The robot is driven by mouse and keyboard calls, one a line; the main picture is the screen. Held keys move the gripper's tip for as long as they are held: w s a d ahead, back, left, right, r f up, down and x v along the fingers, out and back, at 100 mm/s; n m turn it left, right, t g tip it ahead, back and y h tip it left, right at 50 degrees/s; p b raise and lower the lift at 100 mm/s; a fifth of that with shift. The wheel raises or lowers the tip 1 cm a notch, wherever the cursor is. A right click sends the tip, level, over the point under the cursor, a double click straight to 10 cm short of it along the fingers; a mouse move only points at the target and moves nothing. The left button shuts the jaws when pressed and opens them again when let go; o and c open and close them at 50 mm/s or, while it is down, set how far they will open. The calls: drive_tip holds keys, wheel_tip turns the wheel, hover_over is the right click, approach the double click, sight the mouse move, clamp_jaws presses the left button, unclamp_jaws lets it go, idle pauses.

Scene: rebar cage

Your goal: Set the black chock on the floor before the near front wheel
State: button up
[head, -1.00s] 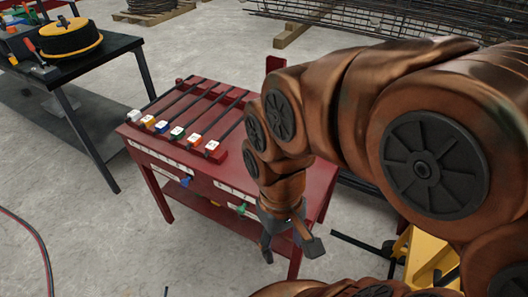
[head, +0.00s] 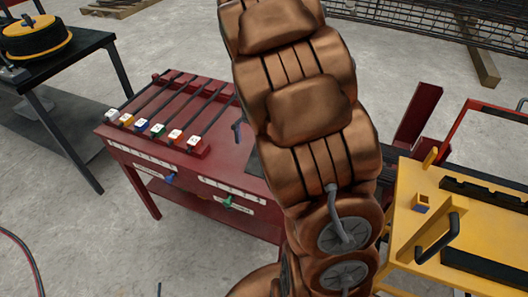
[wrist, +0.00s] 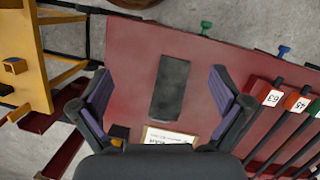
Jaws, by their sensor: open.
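A dark, flat-looking rectangular piece (wrist: 169,88) lies on the red table in the wrist view. It may be the black chock, but I cannot tell its height or shape from above. My gripper (wrist: 160,74) is open, with its two fingers apart on either side of this piece in the picture; no contact shows. In the head view my arm hides the gripper, and a dark edge (head: 254,166) shows on the tabletop beside the arm. I cannot make out the near front wheel in either view.
The red table (head: 215,165) carries a rack of black bars with coloured, numbered ends. A yellow cart (head: 408,215) with a black handle (head: 437,240) stands at right. A black table (head: 62,70) with a cable reel (head: 35,38) stands at left. Floor between the tables is clear.

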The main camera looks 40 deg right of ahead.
drive_tip(key=w+d+f+m, duration=0.1)
drive_tip(key=w+d+f, duration=0.1)
drive_tip(key=d+f, duration=0.1)
drive_tip(key=w+d+f+m+y, duration=0.1)
drive_tip(key=w+d+f, duration=0.1)
drive_tip(key=w+d, duration=0.1)
drive_tip(key=w+d+f+y+p, duration=0.1)
drive_tip(key=w+d+f, duration=0.2)
drive_tip(key=shift+w+d+f+m, duration=0.1)
drive_tip(key=shift+w+f+m, duration=0.2)
drive_tip(key=shift+m, duration=0.1)
drive_tip(key=shift+w+d+f, duration=0.1)
drive_tip(key=shift+d+f, duration=0.05)
drive_tip(key=shift+f, duration=0.1)
drive_tip(key=shift+y, duration=0.3)
drive_tip(key=shift+w+d+f+p+x, duration=0.15)
drive_tip(key=shift+p+x, duration=0.25)
drive_tip(key=shift+x, duration=0.95)
drive_tip(key=shift+w+d+p+x, duration=0.15)
drive_tip(key=shift+p+x, duration=0.3)
drive_tip(key=shift+x, duration=0.85)
drive_tip(key=shift+w+d+f+p+x, duration=0.15)
drive_tip(key=shift+p+x, duration=0.25)
drive_tip(key=shift+x, duration=0.95)
drive_tip(key=shift+a, duration=0.1)
drive_tip(key=shift+c, duration=0.2)
drive_tip(key=c, duration=1.6)
drive_tip(key=shift+w+r, duration=0.1)
